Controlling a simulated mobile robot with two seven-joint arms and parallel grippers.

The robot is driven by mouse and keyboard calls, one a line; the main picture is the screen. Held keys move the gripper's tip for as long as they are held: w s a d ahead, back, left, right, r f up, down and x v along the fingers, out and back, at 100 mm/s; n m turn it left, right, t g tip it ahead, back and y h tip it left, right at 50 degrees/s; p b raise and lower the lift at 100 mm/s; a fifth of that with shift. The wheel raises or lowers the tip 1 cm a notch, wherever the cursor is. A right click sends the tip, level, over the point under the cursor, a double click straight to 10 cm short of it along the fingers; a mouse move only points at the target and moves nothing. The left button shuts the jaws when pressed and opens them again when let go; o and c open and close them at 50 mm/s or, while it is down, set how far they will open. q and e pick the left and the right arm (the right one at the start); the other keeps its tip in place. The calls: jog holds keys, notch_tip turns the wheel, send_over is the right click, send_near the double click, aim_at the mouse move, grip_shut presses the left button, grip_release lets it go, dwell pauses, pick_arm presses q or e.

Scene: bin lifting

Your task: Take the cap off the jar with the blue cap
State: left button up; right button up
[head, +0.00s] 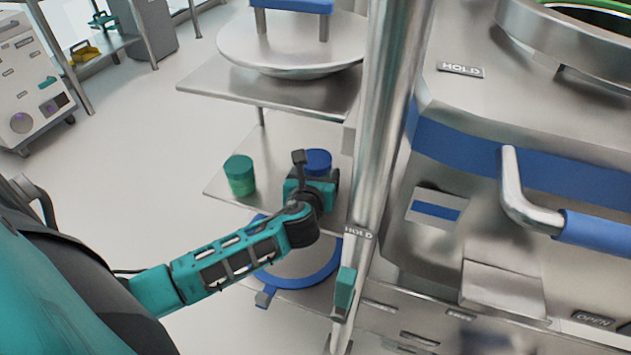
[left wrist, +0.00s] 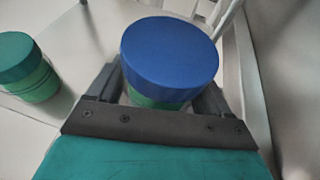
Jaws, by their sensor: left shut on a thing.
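The jar with the blue cap (head: 318,160) stands on the middle metal shelf in the head view, partly hidden by my left gripper (head: 313,178). In the left wrist view, the round blue cap (left wrist: 170,52) sits on top of the green jar body (left wrist: 155,100). My left gripper (left wrist: 160,95) has one finger on each side of the jar, just below the cap, and is shut on it. The finger contact is partly hidden under the cap. My right gripper is not in view.
A green-capped jar (head: 240,175) stands left on the same shelf (head: 280,135), also seen in the left wrist view (left wrist: 28,68). A steel post (head: 375,140) rises close on the right. Above is a shelf (head: 280,90) with a large metal dish (head: 290,50).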

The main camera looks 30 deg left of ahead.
aim_at(315, 164)
pick_arm(q)
notch_tip(315, 164, up, 4)
jog(key=shift+p, duration=0.6)
jog(key=o, duration=0.8)
jog(key=shift+c, duration=0.2)
jog(key=c, duration=1.3)
